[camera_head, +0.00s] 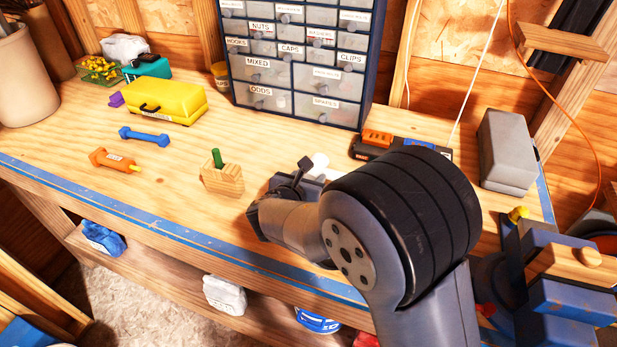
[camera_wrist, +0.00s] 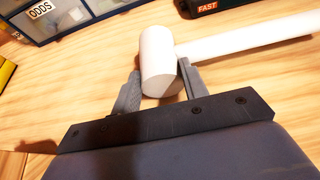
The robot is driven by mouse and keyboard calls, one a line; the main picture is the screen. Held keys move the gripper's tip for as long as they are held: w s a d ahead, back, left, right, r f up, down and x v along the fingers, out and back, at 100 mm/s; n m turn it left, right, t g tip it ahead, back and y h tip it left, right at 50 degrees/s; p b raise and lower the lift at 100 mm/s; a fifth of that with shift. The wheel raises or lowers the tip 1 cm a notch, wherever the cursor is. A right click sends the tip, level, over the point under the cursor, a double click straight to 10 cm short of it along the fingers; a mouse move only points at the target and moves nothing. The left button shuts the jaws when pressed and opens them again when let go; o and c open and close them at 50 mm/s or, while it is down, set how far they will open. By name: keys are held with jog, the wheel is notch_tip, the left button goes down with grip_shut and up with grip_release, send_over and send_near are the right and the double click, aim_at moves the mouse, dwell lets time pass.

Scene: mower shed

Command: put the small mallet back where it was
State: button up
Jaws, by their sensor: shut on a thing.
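The small mallet (camera_wrist: 160,62) is white, with a cylindrical head and a long handle running to the right in the wrist view. My gripper (camera_wrist: 161,85) is shut on the mallet's head, one finger on each side. In the head view a white part of the mallet (camera_head: 320,160) shows just beyond my gripper (camera_head: 304,172); my arm hides the rest. The mallet is over or on the wooden bench (camera_head: 180,195), in front of the drawer cabinet; I cannot tell whether it touches the wood.
The labelled drawer cabinet (camera_head: 300,48) stands behind. A wooden block with a green peg (camera_head: 222,178) is left of my gripper. An orange-and-black box (camera_head: 380,142) and a grey box (camera_head: 507,150) stand to the right. A yellow case (camera_head: 165,100) and blue dumbbell-shaped thing (camera_head: 144,136) lie left.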

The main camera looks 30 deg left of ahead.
jog(key=shift+f, duration=0.15)
jog(key=o, duration=1.5)
jog(key=shift+c, duration=0.2)
jog(key=shift+f, duration=0.1)
jog(key=b+v, duration=0.1)
jog(key=v, duration=1)
